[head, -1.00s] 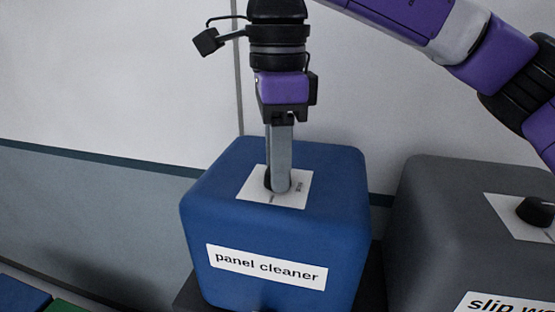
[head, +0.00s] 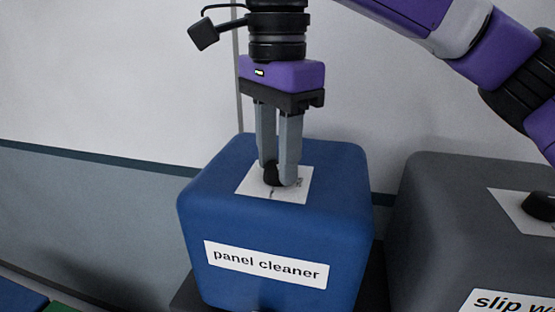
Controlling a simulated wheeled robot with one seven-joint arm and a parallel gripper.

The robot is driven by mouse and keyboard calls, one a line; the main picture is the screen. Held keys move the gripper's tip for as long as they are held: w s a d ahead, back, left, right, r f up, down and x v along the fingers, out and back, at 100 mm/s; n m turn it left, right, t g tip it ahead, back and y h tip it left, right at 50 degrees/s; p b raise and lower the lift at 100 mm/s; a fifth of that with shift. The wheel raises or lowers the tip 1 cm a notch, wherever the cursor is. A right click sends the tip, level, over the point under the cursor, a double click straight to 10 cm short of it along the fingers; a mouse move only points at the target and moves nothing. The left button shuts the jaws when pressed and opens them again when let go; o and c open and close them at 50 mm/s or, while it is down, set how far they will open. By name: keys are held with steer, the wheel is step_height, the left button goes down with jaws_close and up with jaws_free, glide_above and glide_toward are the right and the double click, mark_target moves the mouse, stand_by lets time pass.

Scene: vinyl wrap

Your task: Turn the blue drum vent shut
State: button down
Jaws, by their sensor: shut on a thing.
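The blue drum (head: 285,225) is a rounded blue block with a "panel cleaner" label (head: 266,264) on its front. Its vent is a black knob (head: 270,174) on a white marked plate (head: 297,194) on top. My gripper (head: 279,178) points straight down with its two grey fingers shut on the black knob. The fingers hide much of the knob and some of the plate's marks, so I cannot read the knob's exact setting.
A grey drum (head: 440,215) with its own black knob (head: 540,205) on a white plate stands close on the right. A pale wall (head: 110,75) rises behind. Blue and green items show at the lower left edge.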

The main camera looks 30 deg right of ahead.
mark_target(277, 166)
steer(key=n, duration=0.6)
steer(key=shift+n, duration=0.3)
steer(key=n, duration=0.6)
stand_by(0.4)
steer(key=c, duration=1)
jaws_free()
steer(key=shift+b, duration=0.3)
steer(key=shift+o, duration=0.2)
steer(key=shift+r, duration=0.1)
steer(key=shift+r+b, duration=0.35)
steer(key=shift+r, duration=3.5)
steer(key=shift+s+a, duration=0.1)
